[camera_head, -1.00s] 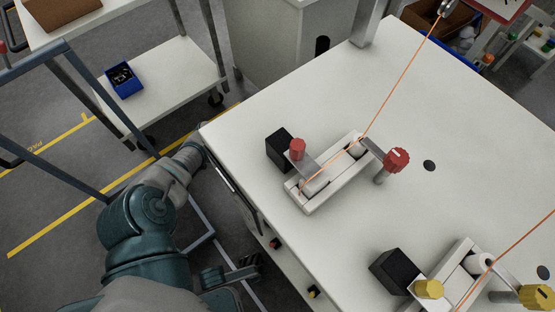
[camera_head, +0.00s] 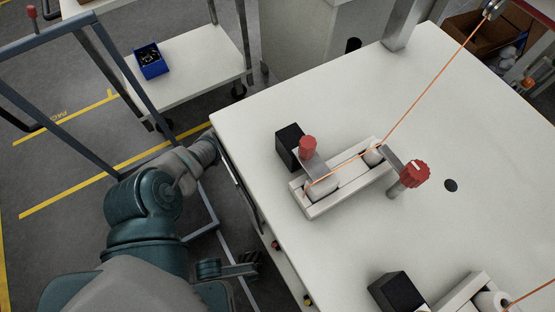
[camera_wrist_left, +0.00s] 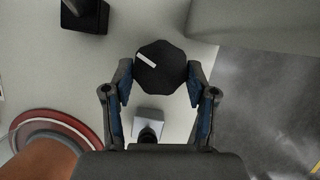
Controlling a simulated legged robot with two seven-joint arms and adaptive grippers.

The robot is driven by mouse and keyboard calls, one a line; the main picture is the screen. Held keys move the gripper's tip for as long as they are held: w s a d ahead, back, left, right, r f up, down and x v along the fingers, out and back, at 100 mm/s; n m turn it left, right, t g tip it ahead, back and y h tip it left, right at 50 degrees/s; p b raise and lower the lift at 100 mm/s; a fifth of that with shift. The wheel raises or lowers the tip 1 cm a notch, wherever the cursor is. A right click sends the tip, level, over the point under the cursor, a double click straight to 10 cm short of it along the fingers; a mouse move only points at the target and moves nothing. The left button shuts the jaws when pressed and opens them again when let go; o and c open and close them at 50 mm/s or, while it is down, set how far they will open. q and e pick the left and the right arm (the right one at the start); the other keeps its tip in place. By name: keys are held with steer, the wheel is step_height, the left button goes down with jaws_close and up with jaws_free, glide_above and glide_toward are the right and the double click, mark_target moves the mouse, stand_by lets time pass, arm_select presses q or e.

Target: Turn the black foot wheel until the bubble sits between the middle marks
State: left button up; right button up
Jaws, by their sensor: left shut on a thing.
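The black foot wheel (camera_wrist_left: 158,68) is in the upper middle of the left wrist view, a dark faceted knob with a white mark pointing up and left. My left gripper (camera_wrist_left: 160,80) is shut on it, with a blue-padded finger on each side. In the head view my left arm reaches the table's left edge, and the gripper and wheel are hidden there. I cannot make out a bubble or its marks in either view. My right gripper is in neither view.
A white table (camera_head: 285,105) fills the head view's right. It holds a white fixture with a red knob (camera_head: 415,173), an orange cord and a black block (camera_head: 288,145). A cart with a blue bin (camera_head: 151,61) stands upper left. Another black foot (camera_wrist_left: 85,14) shows in the wrist view.

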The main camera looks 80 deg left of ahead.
arm_select(q)
steer(key=n, duration=0.2)
steer(key=n+t+h, duration=0.1)
steer(key=n, duration=0.1)
steer(key=shift+s+a+n+h+p, duration=0.1)
steer(key=shift+a+n+h+p, duration=0.05)
steer(key=shift+n+h+p, duration=0.15)
steer(key=o, duration=1.2)
steer(key=shift+c, duration=0.2)
steer(key=v, duration=1.2)
